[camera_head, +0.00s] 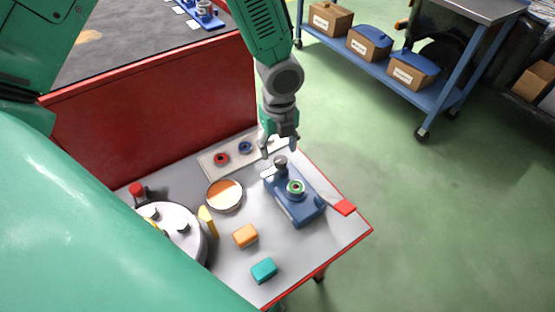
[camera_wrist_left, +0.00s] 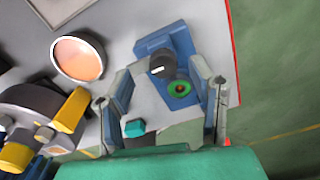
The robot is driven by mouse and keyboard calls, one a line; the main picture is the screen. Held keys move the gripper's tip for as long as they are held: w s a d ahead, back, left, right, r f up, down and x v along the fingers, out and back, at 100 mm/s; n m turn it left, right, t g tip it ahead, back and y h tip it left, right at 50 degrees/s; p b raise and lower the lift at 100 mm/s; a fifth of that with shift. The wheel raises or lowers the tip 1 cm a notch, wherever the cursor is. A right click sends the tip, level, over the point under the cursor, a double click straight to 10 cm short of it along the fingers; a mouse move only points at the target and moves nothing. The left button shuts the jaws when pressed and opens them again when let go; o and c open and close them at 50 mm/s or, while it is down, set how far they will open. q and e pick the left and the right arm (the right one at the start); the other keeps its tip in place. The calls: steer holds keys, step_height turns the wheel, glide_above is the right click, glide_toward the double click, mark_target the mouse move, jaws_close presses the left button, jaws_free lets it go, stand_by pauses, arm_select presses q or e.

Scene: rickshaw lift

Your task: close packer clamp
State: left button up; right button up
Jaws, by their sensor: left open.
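The packer clamp is a blue device (camera_head: 308,212) on the right part of the grey tabletop, with a green-ringed round part (camera_head: 296,187) on top. A dark upright knob (camera_head: 280,162) stands at its far end. My left gripper (camera_head: 281,149) is open, pointing down right over the knob. In the left wrist view the clamp's blue body (camera_wrist_left: 180,42) lies beyond my left gripper (camera_wrist_left: 168,66). The dark knob (camera_wrist_left: 162,68) shows between its two spread fingers; I cannot tell whether they touch it. My right gripper is not in view.
On the table are a pale plate with red and blue rings (camera_head: 221,159), an orange-topped round dish (camera_head: 224,195), orange (camera_head: 245,236) and teal (camera_head: 264,270) blocks, and a round white-topped device (camera_head: 180,230). A red panel (camera_head: 160,105) stands behind. A shelf cart (camera_head: 400,75) is farther back.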

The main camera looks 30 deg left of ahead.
mark_target(281, 160)
arm_select(q)
steer(key=d+f, duration=0.2)
steer(key=f, duration=0.1)
steer(key=shift+b, duration=0.4)
steer(key=shift+a+f, duration=0.1)
steer(key=shift+a, duration=0.05)
steer(key=shift+a+f, duration=0.15)
steer(key=shift+a, duration=0.2)
steer(key=shift+a+f, duration=0.15)
steer(key=shift+a, duration=0.6)
steer(key=c, duration=1)
steer(key=shift+s+d, duration=0.1)
steer(key=shift+d, duration=0.8)
jaws_close()
steer(key=shift+a, duration=0.15)
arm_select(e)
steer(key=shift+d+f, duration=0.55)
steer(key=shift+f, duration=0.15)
arm_select(q)
steer(key=shift+a, duration=0.1)
